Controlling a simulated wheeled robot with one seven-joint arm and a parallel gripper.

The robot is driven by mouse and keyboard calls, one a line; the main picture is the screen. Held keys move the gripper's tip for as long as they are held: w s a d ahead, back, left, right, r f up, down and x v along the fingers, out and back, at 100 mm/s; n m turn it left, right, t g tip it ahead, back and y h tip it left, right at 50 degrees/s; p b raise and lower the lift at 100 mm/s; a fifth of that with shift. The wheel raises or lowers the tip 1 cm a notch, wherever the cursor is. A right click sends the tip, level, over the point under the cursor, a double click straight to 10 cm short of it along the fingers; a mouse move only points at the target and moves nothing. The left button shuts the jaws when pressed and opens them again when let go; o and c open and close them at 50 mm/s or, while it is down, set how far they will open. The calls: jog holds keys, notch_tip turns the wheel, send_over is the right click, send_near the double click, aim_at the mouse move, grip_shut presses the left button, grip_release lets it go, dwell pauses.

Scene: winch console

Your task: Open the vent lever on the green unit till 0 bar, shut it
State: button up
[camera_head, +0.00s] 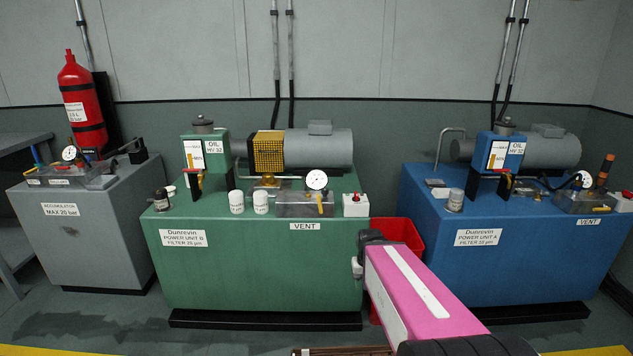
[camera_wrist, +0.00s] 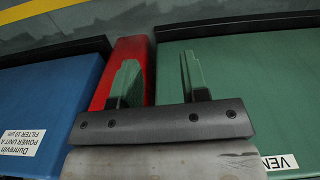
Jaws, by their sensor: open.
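The green unit (camera_head: 262,265) stands in the middle of the head view, with a VENT label (camera_head: 305,226) on its upper front edge. Above the label, a small yellow lever (camera_head: 320,203) sits at a clear box on top. A round white gauge (camera_head: 316,180) stands just behind it; its reading is too small to tell. My gripper (camera_head: 368,240) is beside the unit's front right corner, right of and below the lever. In the wrist view my gripper (camera_wrist: 159,78) is open, with nothing between its fingers; the lever is outside that view.
A red bin (camera_head: 399,231) stands between the green unit and the blue unit (camera_head: 500,265). A white box with a red button (camera_head: 355,204) is right of the lever. Two white cans (camera_head: 248,202) stand left of it. A grey accumulator unit (camera_head: 85,235) is at left.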

dwell(0.3)
jog(key=n+t+y, duration=0.3)
jog(key=n, duration=0.8)
send_near(318, 196)
jog(key=x, duration=1)
jog(key=shift+w+f, duration=0.3)
jog(key=shift+w, duration=0.1)
grip_shut()
